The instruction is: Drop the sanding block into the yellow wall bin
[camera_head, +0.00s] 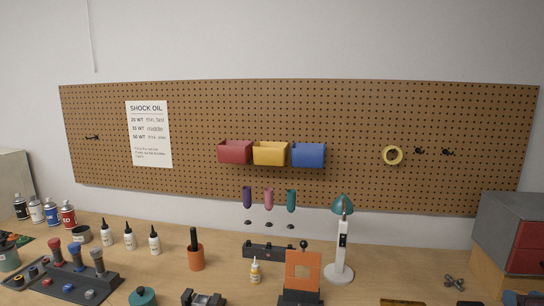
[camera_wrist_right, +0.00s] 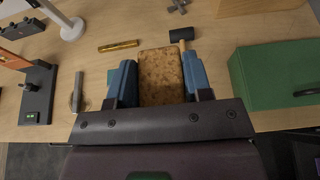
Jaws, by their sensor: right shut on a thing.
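The yellow wall bin (camera_head: 270,155) hangs on the pegboard in the middle of the head view, between a red bin (camera_head: 235,152) and a blue bin (camera_head: 308,155). My right gripper (camera_wrist_right: 159,68) shows in the right wrist view, with its blue fingers shut on the sanding block (camera_wrist_right: 160,84). The block is a speckled brown, cork-like piece between the two fingers, seen over the workbench. In the head view I make out neither the right gripper nor the block. My left gripper is in neither view.
The workbench (camera_head: 205,285) carries bottles, a lamp (camera_head: 341,240) and an orange stand (camera_head: 303,270) below the bins.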

